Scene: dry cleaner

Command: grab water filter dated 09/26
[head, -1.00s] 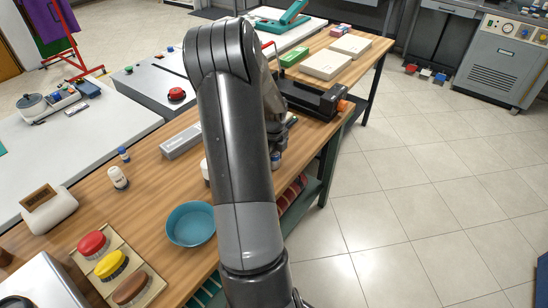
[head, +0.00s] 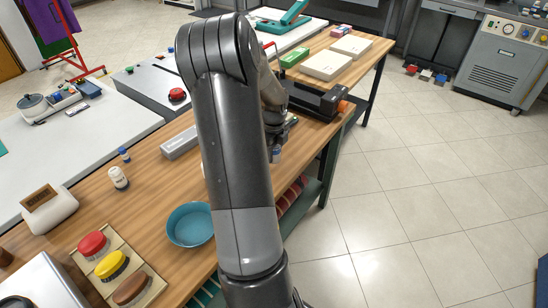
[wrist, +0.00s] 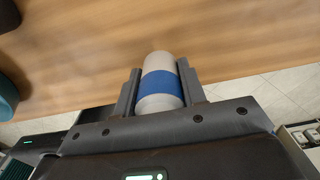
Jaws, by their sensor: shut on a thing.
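In the wrist view, a white cylinder with a blue band (wrist: 158,84) sits between the two fingers of my gripper (wrist: 160,82). The fingers are shut on it, one on each side. No date can be read on it, so I cannot tell whether it is the water filter dated 09/26. The wooden table top lies beyond it.
On the wooden table (head: 150,195) are a teal bowl (head: 190,224), a white bottle (head: 118,178), a grey box (head: 180,142), and a board with red, yellow and brown brushes (head: 111,264). A black device (head: 318,100) stands farther back.

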